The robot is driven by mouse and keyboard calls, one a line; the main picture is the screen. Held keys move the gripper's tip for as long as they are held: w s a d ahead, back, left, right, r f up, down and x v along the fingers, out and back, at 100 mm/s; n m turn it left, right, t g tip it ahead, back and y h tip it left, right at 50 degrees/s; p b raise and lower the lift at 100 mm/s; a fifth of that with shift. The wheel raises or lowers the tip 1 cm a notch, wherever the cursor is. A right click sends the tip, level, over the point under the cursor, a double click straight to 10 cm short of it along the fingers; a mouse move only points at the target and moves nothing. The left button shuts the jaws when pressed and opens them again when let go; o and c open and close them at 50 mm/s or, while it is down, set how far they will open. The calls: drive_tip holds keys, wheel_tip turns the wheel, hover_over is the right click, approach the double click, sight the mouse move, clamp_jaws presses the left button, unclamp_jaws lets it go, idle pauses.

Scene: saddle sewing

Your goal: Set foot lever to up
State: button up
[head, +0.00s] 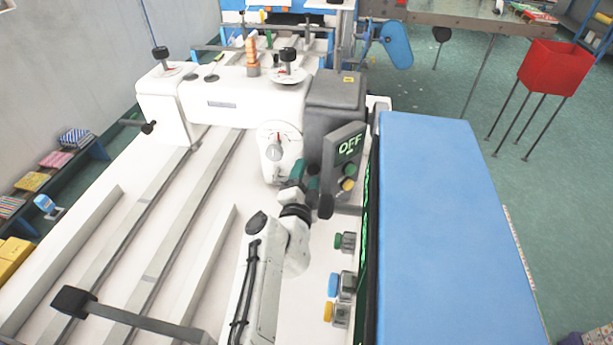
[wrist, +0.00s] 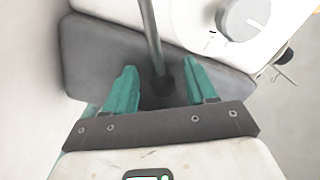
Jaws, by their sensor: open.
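In the wrist view, a grey rod with a dark round knob (wrist: 164,86), which looks like the foot lever, runs down from the top edge. The knob lies between the two green fingers of my gripper (wrist: 160,68), with visible gaps on both sides. The gripper is open and holds nothing. In the head view my gripper (head: 298,172) is beside the white dial plate (head: 279,140) and left of the grey control box. The lever cannot be made out clearly there, as my gripper and wrist cover that area.
The grey box with the OFF display (head: 349,146) stands close to the right of my gripper. Green, blue and yellow buttons (head: 333,285) line the machine's edge. A long blue panel (head: 450,220) lies to the right. Metal rails (head: 165,225) cross the white bed at left.

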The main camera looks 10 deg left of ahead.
drive_tip(key=shift+w, duration=0.2)
drive_tip(key=shift+c, duration=0.4)
clamp_jaws()
